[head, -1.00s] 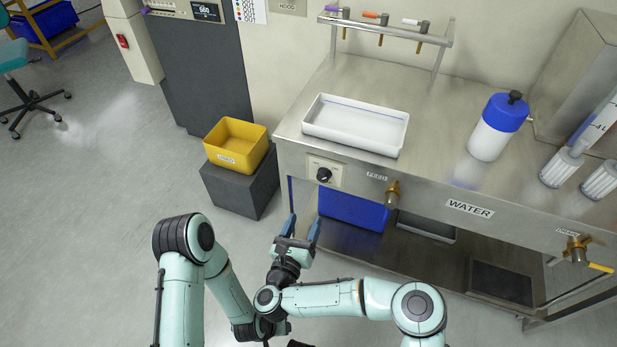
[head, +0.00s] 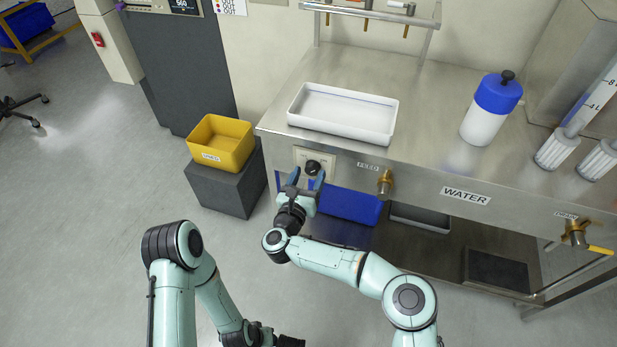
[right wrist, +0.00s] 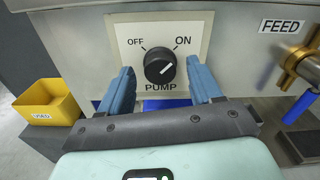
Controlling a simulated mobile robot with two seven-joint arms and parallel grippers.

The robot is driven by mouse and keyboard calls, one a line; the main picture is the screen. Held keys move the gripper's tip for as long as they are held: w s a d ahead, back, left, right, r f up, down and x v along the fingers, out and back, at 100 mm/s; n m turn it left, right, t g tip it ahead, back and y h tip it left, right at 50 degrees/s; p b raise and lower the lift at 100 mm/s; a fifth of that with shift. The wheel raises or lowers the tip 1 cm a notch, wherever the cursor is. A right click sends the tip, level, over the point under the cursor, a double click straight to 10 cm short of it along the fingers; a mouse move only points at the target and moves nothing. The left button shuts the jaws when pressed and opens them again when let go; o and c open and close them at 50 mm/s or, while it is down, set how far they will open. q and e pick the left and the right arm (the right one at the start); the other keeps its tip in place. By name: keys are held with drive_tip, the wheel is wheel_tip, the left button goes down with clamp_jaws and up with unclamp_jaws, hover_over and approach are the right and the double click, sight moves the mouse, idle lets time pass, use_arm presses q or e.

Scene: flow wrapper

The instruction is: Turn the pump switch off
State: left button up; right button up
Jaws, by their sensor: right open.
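The pump switch (right wrist: 159,67) is a round black knob on a pale plate (right wrist: 205,30) marked OFF at left, ON at right and PUMP below. Its white mark points to the upper right, towards ON. The knob also shows in the head view (head: 312,167), on the front of the steel bench. My right gripper (head: 306,179) is open just in front of the knob. In the right wrist view its blue fingers stand to the left and right of the knob, with gaps and nothing held. My left arm is low in the head view; its gripper fingers do not show.
A brass valve (head: 385,182) by the FEED label is right of the switch. A white tray (head: 340,136) sits on the bench above. A yellow bin (head: 232,158) on a dark block stands left. A blue bin (head: 350,206) is under the bench.

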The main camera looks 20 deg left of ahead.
drive_tip(key=shift+w, duration=0.25)
drive_tip(key=c, duration=1)
drive_tip(key=shift+c, duration=0.2)
